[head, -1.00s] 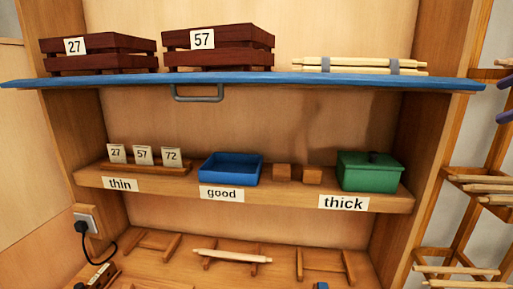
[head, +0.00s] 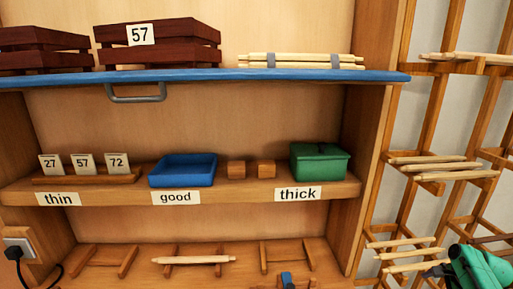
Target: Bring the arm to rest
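A teal-green and dark grey piece (head: 480,268) shows at the lower right edge of the head view, in front of the wooden rack. It may be part of my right arm. I cannot make out two fingertips on it, nor whether anything is held. My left gripper is not in view.
A cabinet has a blue-edged shelf (head: 200,77) with dark red crates (head: 160,42). Below are a blue tray (head: 183,170), wooden blocks (head: 237,169) and a green box (head: 320,163). A light stick (head: 193,260) lies on a stand. A rack (head: 430,100) holds sticks at right.

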